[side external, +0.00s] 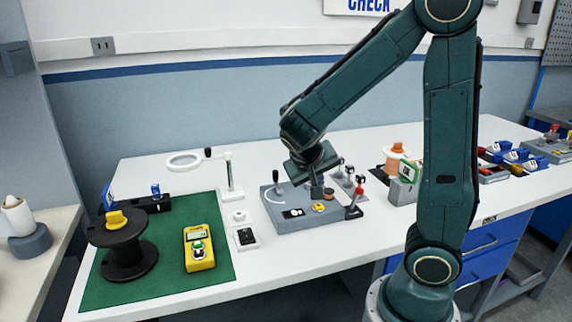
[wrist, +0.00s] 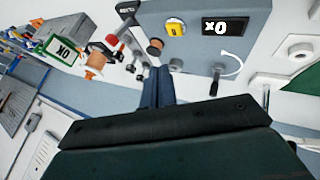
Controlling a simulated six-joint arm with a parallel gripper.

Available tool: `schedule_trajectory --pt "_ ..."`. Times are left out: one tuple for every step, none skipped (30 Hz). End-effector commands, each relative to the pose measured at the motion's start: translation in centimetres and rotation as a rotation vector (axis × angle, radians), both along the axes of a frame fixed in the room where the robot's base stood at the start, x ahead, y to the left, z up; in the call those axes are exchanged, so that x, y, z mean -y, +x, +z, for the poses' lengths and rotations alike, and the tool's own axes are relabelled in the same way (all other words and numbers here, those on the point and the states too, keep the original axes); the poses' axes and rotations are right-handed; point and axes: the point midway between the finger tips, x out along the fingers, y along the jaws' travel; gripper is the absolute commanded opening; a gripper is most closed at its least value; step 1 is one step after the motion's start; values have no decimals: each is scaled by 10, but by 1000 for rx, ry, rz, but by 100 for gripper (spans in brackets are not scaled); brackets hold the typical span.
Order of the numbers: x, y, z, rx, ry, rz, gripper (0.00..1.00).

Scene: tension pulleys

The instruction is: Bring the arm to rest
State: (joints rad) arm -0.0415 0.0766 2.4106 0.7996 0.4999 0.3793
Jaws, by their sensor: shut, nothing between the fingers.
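My gripper (side external: 316,186) hangs from my green arm over the grey fixture box (side external: 290,217) near the middle of the white table. In the wrist view its two dark fingers (wrist: 158,75) are together, with nothing between them. In the wrist view the box (wrist: 203,12) lies beyond the fingertips, with a yellow knob, a small orange-brown spool (wrist: 155,46) and a white-on-black label. Whether the fingertips touch the box or hang above it, I cannot tell.
A green mat (side external: 160,290) at left holds a black spool (side external: 125,255) and a yellow meter (side external: 199,247). A red-topped lever (side external: 356,200) stands close right of my gripper. An orange spool (side external: 396,158) and green-framed sign (side external: 408,172) stand further right. The front middle table is clear.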

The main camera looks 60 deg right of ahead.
Motion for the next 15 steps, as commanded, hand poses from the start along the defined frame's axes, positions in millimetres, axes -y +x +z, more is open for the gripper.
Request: schedule_trajectory --pt "-6 -2 4 13 31 20 0" --pt "-9 -2 6 19 52 34 0" --pt "-15 -3 9 27 78 54 0" --pt "-19 -5 11 31 99 71 0" --pt "-23 -5 13 37 120 89 0" --pt "-29 -7 16 44 145 114 0" --pt "-34 -8 19 49 165 133 0" --pt "-38 -10 21 56 183 152 0" --pt "-44 -12 25 61 207 181 0" --pt "-49 -13 27 67 224 202 0" --pt "-53 -15 30 72 240 223 0" --pt "-59 -17 33 78 262 253 0" --pt "-64 -19 36 85 277 277 0" --pt "-69 -20 39 90 291 301 0" --pt "-75 -23 43 96 309 335 0"
